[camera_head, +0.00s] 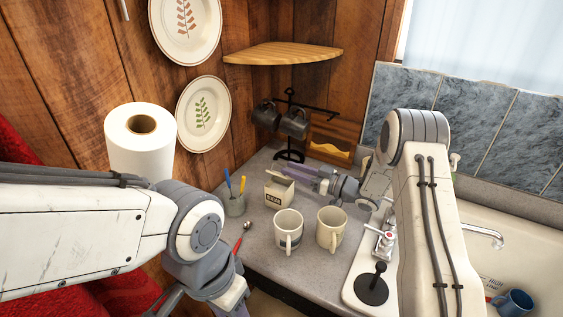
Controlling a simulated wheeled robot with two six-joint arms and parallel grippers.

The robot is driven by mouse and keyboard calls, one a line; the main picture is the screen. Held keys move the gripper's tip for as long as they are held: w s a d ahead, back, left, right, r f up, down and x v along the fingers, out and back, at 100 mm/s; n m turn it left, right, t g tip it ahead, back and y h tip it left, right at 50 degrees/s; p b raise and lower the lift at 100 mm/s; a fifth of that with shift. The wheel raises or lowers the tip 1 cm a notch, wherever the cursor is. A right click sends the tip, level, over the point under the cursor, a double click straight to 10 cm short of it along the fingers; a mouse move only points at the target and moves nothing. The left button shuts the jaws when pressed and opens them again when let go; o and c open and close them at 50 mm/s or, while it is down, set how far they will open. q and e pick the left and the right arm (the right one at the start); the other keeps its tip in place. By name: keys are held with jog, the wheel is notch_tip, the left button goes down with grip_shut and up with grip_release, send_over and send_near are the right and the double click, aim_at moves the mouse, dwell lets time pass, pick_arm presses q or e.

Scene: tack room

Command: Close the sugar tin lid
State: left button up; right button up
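The sugar tin (278,194) is a small cream box with a dark label on the grey counter, near the back corner. Its top edge looks raised at an angle, as if the lid stands partly open; the lid's exact angle is too small to tell. My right gripper (288,172) comes in from the right, with its purple-grey fingers just behind and above the tin, pointing left. Whether they touch the lid, and how far apart they are, I cannot tell. My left gripper (232,302) is low at the bottom edge, away from the tin, and mostly cut off.
Two cream mugs (289,230) (331,228) stand in front of the tin. A mug rack (289,125) stands behind; a paper roll (141,140) is at left. The sink (520,258) is at right.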

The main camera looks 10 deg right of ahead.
jog(key=shift+p+x, duration=0.45)
jog(key=shift+x, duration=1.55)
jog(key=shift+s, duration=0.1)
grip_shut()
